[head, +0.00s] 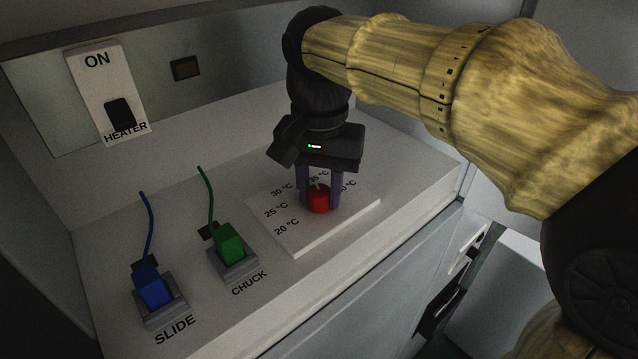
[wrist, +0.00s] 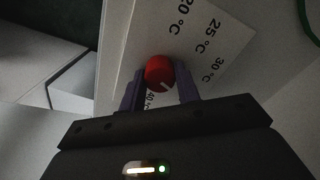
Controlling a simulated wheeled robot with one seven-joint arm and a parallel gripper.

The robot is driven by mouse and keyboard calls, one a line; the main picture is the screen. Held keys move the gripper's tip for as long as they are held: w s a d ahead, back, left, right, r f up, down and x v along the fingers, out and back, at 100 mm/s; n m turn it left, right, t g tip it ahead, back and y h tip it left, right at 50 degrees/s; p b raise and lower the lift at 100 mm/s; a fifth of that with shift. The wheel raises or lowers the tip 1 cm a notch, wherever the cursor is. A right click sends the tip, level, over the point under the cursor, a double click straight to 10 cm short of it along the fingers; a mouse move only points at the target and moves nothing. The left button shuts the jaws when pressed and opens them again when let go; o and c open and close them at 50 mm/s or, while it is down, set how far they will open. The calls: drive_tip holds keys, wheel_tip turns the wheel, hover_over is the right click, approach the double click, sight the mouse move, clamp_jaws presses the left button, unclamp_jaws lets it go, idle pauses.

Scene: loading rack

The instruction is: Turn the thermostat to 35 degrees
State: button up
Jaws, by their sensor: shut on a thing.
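The thermostat is a white dial plate (head: 296,240) with a red round knob (head: 319,203) and printed marks from 20 to 40 °C. My gripper (head: 320,196) points down over the plate, its two purple fingers shut on the knob from both sides. In the wrist view, the knob (wrist: 159,71) sits between the fingers (wrist: 160,88). The 35 mark is hidden in the wrist view, and the 40 mark is partly covered.
A green plug (head: 229,243) stands in the socket labelled CHUCK, and a blue plug (head: 154,288) in the one labelled SLIDE. Their cables rise to the left of my gripper. A heater switch (head: 120,113) marked ON is on the back wall. The worktop's front edge is close to the plate.

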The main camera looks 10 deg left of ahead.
sight(320, 189)
drive_tip(key=shift+r+m, duration=0.15)
drive_tip(key=shift+m, duration=0.65)
drive_tip(key=shift+w, duration=0.1)
drive_tip(key=o, duration=1)
wheel_tip(320, 189, up, 17)
drive_tip(key=shift+r+p, duration=0.1)
drive_tip(key=shift+p, duration=0.65)
